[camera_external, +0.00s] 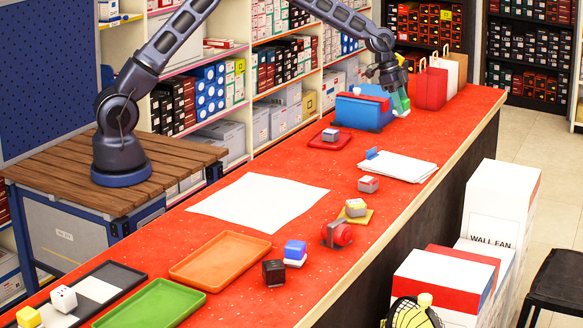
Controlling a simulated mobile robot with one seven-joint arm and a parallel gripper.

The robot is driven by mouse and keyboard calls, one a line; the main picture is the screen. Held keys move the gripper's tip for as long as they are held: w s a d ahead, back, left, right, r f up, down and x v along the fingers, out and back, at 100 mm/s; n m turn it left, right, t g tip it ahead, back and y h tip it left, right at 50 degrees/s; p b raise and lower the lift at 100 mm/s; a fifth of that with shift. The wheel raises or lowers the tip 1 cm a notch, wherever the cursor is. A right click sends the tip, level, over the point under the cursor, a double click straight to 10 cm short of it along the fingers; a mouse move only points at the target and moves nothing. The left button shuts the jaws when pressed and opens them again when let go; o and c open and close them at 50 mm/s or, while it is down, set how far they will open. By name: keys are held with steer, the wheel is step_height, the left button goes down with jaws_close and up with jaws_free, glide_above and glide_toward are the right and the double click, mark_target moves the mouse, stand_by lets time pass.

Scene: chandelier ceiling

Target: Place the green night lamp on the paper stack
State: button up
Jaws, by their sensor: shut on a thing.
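The green night lamp (400,103) is a small green block with a pale lower part. My gripper (396,91) is shut on it near the back right of the red counter, beside the blue box. Whether the lamp's bottom touches the counter is too small to tell. The paper stack (405,168) is a pile of white sheets lying flat, nearer the camera than the lamp. A small blue object (371,153) sits at its back left corner. My gripper is beyond the stack, not over it.
The blue box (363,112) with a red top stands just left of my gripper. Paper bags (431,88) stand behind to the right. A red tray (329,139) and small boxes (368,184) lie near the stack. The counter's right edge (441,172) runs close to the stack.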

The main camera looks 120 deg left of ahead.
step_height(320, 180, down, 16)
stand_by(0.6)
steer(key=o, duration=1)
steer(key=shift+f, duration=0.1)
steer(key=v, duration=1.2)
